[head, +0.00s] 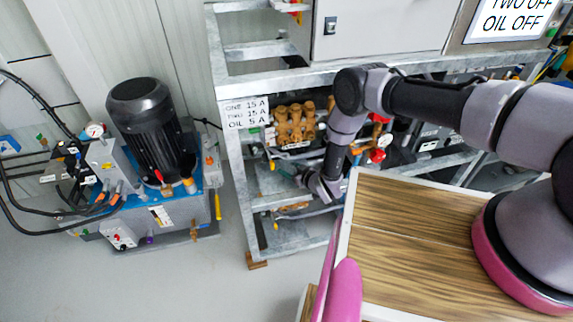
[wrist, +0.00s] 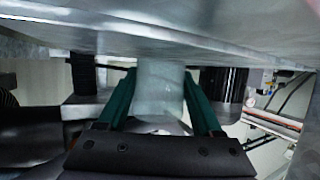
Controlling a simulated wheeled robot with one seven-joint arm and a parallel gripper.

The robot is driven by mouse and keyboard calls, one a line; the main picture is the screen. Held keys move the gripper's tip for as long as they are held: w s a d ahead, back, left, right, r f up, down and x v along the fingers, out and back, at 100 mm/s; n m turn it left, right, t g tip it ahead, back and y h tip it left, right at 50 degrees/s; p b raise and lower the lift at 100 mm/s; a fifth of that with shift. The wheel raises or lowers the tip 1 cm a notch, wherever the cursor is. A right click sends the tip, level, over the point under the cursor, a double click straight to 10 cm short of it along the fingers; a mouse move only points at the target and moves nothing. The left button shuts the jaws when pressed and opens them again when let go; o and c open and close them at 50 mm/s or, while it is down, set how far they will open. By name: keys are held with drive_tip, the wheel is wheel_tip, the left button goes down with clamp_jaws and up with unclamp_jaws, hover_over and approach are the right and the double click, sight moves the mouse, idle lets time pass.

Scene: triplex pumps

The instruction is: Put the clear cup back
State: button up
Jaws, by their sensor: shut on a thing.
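My gripper (wrist: 158,78) has dark green fingers, one on each side of the clear cup (wrist: 160,92). The cup looks pale and translucent in the wrist view, and the fingers are shut on it. In the head view my gripper (head: 290,171) reaches into the left part of the metal frame, below the brass pump. The cup cannot be made out clearly in the head view.
A grey metal surface (wrist: 190,25) spans the top of the wrist view, close above the fingers. The metal frame (head: 236,165) has posts and shelves around my gripper. A brass pump (head: 294,123) sits above. A black motor (head: 143,125) stands left, with clear floor between.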

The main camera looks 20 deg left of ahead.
drive_tip(key=shift+f, duration=0.15)
drive_tip(key=o, duration=1.4)
drive_tip(key=shift+r, duration=0.2)
drive_tip(key=v, duration=1.2)
drive_tip(key=shift+d, duration=0.1)
